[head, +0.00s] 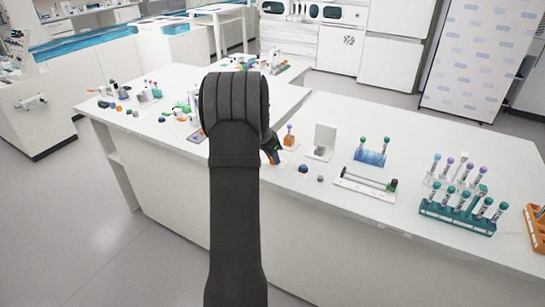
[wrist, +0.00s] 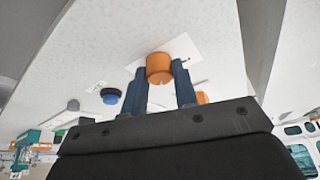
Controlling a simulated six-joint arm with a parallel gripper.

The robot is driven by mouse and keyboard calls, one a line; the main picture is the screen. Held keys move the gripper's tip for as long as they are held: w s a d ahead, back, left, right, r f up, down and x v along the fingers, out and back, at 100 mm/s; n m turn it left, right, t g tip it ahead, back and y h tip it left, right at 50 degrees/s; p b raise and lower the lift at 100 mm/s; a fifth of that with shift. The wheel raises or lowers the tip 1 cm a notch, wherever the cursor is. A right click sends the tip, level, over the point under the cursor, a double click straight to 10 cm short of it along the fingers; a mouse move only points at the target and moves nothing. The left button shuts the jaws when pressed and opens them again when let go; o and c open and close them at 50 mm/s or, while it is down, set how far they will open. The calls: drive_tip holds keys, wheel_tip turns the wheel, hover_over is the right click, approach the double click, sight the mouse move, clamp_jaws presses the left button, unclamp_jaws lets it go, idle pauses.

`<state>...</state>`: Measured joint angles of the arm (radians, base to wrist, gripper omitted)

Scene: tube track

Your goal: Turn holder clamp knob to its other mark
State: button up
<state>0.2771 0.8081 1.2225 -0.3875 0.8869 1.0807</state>
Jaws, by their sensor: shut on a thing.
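An orange round knob (wrist: 159,64) stands on a white plate (wrist: 186,46) in the wrist view. My gripper (wrist: 160,76) has its two dark blue fingers on either side of the knob and is shut on it. A small line or slot shows on the plate beside the knob, but I cannot read which mark the knob points to. In the head view my dark arm hides most of the gripper and the knob.
A blue dome (head: 303,168) is close to the right of my gripper. Beyond stand an orange block (head: 290,142) with a purple-capped tube, a white upright panel (head: 324,138), a blue rack (head: 371,157), a rail (head: 366,184) and a teal tube rack (head: 458,216). Bare bench lies between them.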

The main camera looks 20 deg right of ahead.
drive_tip(key=shift+m, duration=0.5)
drive_tip(key=o, duration=1)
drive_tip(key=v, duration=1.7)
drive_tip(key=shift+w+a+r, duration=0.1)
drive_tip(key=shift+w+r, duration=0.1)
drive_tip(key=shift+f, duration=0.1)
drive_tip(key=x, duration=1.7)
drive_tip(key=shift+s+f, duration=0.1)
drive_tip(key=shift+s, duration=0.1)
